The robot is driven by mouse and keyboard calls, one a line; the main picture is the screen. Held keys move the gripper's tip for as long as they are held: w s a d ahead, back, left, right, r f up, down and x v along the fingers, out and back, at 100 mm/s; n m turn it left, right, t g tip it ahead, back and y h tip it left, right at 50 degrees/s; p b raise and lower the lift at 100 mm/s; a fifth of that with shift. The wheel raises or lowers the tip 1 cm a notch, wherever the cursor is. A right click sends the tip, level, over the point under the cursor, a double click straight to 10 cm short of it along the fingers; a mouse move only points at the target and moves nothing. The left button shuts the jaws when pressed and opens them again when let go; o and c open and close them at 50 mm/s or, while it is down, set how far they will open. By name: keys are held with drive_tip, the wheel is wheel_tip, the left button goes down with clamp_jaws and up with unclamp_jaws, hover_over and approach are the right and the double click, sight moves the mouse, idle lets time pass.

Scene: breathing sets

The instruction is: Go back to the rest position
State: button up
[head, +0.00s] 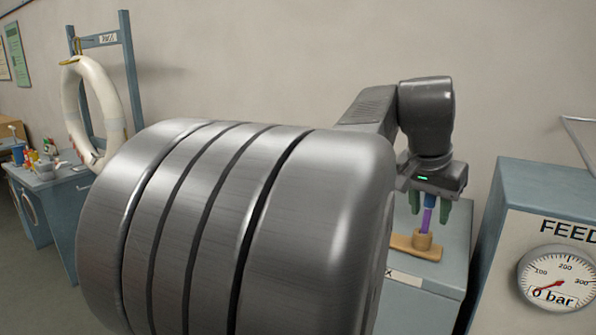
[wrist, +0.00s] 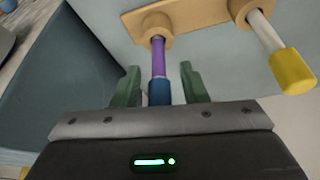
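My gripper (head: 429,212) is at the right in the head view, pointing down over a blue-grey cabinet top (head: 455,225). Its two green fingers stand apart on either side of a purple rod with a blue end. In the wrist view my gripper (wrist: 159,82) shows gaps between both fingers and the blue end (wrist: 160,93), so it is open. The purple rod (wrist: 158,58) stands in a hole of a tan holder (wrist: 190,14), which also shows in the head view (head: 404,243).
A pale rod with a yellow end (wrist: 292,72) stands in the holder's other socket. A feed panel with a gauge (head: 556,279) is at the right. A ribbed metal cylinder (head: 230,230) fills the middle of the head view. A white ring (head: 75,105) hangs on a blue stand at the left.

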drive_tip(key=shift+r, duration=1.85)
drive_tip(key=shift+f, duration=0.1)
